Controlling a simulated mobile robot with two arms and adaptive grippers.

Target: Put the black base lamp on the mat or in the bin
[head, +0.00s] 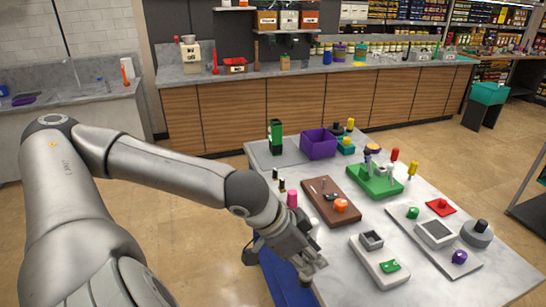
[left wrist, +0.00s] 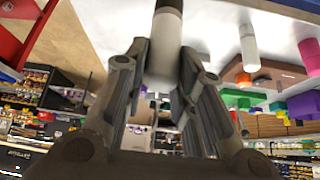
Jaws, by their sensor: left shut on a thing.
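My left gripper (head: 312,262) is low at the near left edge of the table. In the left wrist view the gripper (left wrist: 165,85) is shut on a pale cylinder with a dark end, the black base lamp (left wrist: 165,32). In the head view the lamp is hidden by the gripper and cannot be made out. A blue mat (head: 276,278) shows beneath and left of the gripper, partly covered by it. A purple bin (head: 318,146) stands open at the far side of the table. My right gripper is not in view.
A brown board with an orange part (head: 340,206) lies beyond the gripper. A pale block with a green part (head: 390,266) is to its right. A pink cylinder (head: 292,198) stands nearby. A green fixture (head: 375,184) is farther back. The near table corner (head: 440,292) is bare.

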